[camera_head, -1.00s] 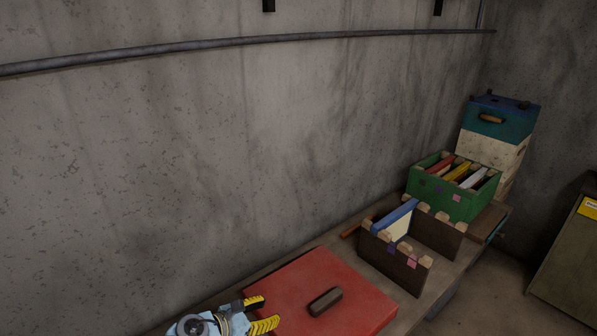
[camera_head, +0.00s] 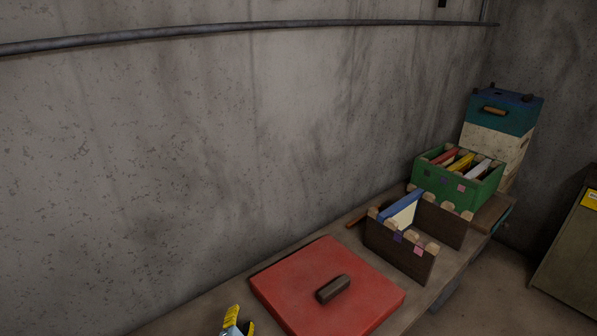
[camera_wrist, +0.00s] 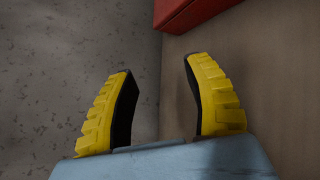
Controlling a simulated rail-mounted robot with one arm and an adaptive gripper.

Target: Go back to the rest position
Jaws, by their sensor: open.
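My gripper (camera_head: 238,322) shows at the bottom edge of the head view, with only its yellow fingertips and a bit of its pale blue body in sight. It is to the left of the red lid (camera_head: 300,290), apart from it. In the wrist view my gripper (camera_wrist: 160,95) has its two yellow fingers spread wide with nothing between them. A corner of the red lid (camera_wrist: 180,12) shows at the top of that view. The rest of my arm is out of view.
The red lid with its dark handle (camera_head: 333,289) lies on the bench (camera_head: 200,310) along the concrete wall. A dark brown frame holder (camera_head: 400,256), a green box (camera_head: 445,190) with several frames, and a blue-and-cream hive (camera_head: 497,130) stand farther right. A pipe (camera_head: 200,34) runs along the wall.

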